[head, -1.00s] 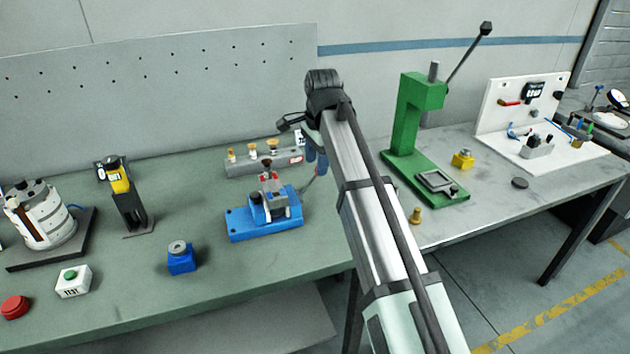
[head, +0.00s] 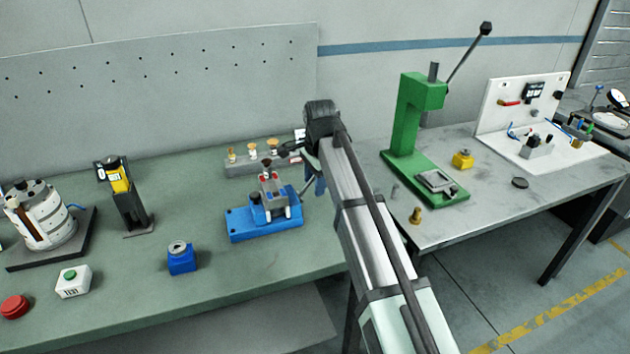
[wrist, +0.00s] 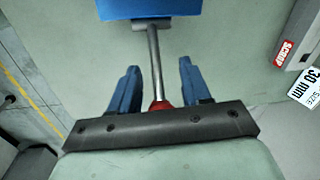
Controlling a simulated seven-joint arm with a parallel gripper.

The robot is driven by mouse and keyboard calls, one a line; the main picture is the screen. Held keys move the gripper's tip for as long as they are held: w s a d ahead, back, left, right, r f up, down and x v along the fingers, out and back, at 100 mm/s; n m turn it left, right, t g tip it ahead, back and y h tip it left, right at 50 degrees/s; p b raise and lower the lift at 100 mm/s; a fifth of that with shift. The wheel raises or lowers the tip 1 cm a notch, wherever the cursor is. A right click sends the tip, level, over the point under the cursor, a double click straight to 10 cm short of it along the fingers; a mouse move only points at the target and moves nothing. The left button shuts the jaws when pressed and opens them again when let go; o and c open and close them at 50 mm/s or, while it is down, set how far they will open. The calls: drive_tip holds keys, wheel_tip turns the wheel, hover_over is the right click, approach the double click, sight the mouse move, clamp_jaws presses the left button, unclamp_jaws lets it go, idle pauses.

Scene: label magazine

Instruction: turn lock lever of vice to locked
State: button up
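The vice (head: 262,228) has a blue base and a grey clamp block on the green bench. Its lock lever is a grey rod (wrist: 154,45) with a red knob (wrist: 161,104), running from the blue vice body (wrist: 150,8) toward my gripper in the wrist view. My gripper (wrist: 159,68) has its two blue fingers apart, one on each side of the lever, with visible gaps. The knob lies between the finger bases, near the palm. In the head view my gripper (head: 314,184) is just right of the vice, and my arm partly hides it.
A grey block with several round-topped pieces (head: 240,168) stands behind the vice. A blue box (head: 181,259) stands to its left. A green press (head: 405,125) stands on the grey table to the right. The bench in front of the vice is clear.

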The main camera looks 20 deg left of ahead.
clamp_jaws()
idle(0.5)
drive_tip(key=shift+w+d+f+g+y, duration=0.35)
drive_tip(key=shift+f+g+y, duration=0.2)
drive_tip(key=shift+g+y, duration=0.2)
drive_tip(key=shift+w+d+f+g+y, duration=0.1)
drive_tip(key=shift+f+g+y, duration=0.2)
drive_tip(key=shift+g+y, duration=0.2)
drive_tip(key=shift+w+d+f+g+y, duration=0.1)
drive_tip(key=shift+f+g+y, duration=0.2)
drive_tip(key=shift+g+y, duration=0.15)
drive_tip(key=shift+w+f+m+g+y, duration=0.1)
drive_tip(key=shift+f+m+g+y, duration=0.2)
drive_tip(key=shift+f+g+y, duration=0.9)
drive_tip(key=shift+r, duration=0.15)
drive_tip(key=shift+o, duration=0.7)
unclamp_jaws()
